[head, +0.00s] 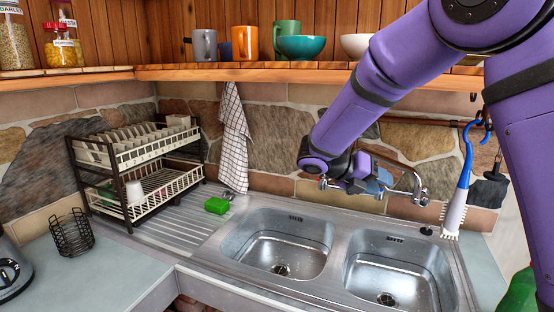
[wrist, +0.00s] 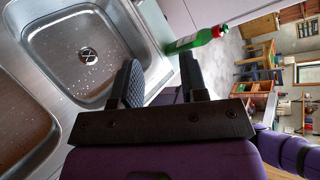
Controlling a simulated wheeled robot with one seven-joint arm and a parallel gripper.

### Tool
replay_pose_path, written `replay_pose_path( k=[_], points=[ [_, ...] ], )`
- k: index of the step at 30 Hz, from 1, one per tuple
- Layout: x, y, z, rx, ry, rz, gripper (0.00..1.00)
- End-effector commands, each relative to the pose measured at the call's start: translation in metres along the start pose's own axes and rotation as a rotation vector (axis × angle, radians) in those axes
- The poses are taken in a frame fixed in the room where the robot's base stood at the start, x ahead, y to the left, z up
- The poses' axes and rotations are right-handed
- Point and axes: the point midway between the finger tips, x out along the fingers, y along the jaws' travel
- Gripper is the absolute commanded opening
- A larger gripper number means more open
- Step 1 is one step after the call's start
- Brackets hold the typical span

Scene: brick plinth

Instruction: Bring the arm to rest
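My purple arm (head: 357,105) reaches in from the upper right of the head view and hangs bent over the double sink (head: 335,236). My gripper (head: 362,186) is in front of the tap (head: 404,184), above the basins; whether it touches the tap I cannot tell. In the wrist view my gripper (wrist: 160,64) has its two dark fingers apart with nothing between them. A basin with its drain (wrist: 85,50) lies to the left of the fingers there.
A dish rack (head: 140,165) and a green sponge (head: 217,205) stand left of the sink. A wooden shelf (head: 220,73) with mugs and bowls runs above. A blue-handled brush (head: 462,190) hangs at right.

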Motion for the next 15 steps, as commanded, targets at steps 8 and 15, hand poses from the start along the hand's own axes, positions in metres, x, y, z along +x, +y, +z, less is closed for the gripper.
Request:
replay_pose_path(
  k=[8, 15],
  points=[
    [0.017, -0.089, -0.027, 0.53, 0.268, 0.136, 0.4],
    [0.021, -0.149, -0.061, 0.994, 0.517, 0.196, 0.4]
  ],
)
